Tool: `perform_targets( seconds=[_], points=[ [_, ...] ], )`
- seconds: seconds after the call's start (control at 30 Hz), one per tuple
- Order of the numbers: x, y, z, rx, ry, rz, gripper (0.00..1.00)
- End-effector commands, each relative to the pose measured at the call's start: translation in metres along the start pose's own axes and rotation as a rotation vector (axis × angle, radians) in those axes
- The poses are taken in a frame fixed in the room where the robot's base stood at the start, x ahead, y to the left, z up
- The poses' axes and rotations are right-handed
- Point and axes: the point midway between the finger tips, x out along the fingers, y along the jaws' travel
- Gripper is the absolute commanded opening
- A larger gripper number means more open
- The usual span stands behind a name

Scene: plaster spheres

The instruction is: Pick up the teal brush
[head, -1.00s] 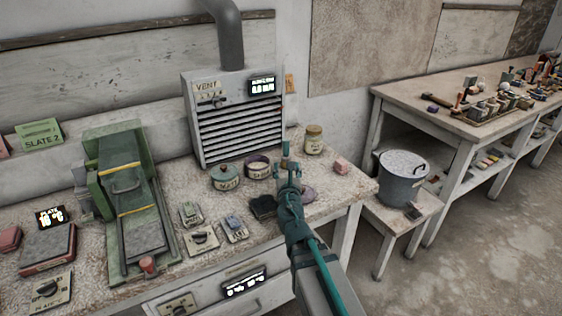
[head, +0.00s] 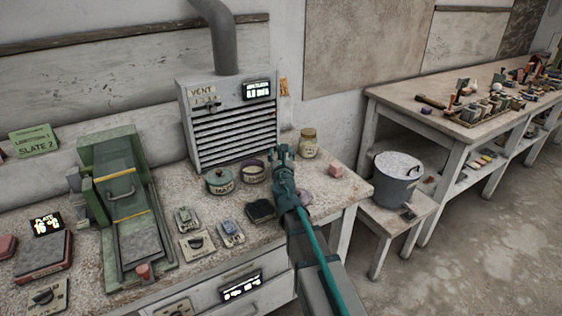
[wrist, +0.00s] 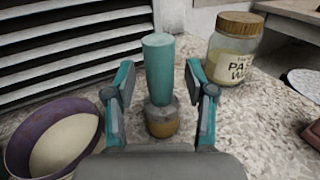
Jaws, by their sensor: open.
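The teal brush (wrist: 159,70) stands upright on the speckled bench in the wrist view, a teal cylinder handle above a tan lower part. My gripper (wrist: 160,88) is open, with one teal finger on each side of the brush. Gaps show between the fingers and the handle. In the head view my gripper (head: 283,153) is over the bench in front of the vent unit, and I cannot make out the brush apart from the fingers there.
A purple-rimmed bowl (wrist: 50,140) is close on the left in the wrist view, and a wood-lidded jar (wrist: 233,50) is behind right. The slatted vent unit (head: 235,125) stands behind.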

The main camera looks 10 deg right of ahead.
Motion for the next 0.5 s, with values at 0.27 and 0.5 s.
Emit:
perform_targets(
  seconds=[0.27,0.5],
  points=[
    [-0.0004,-0.0002,-0.0002,0.0,0.0,0.0,0.42],
    [-0.0004,-0.0003,-0.0002,0.0,0.0,0.0,0.02]
  ],
)
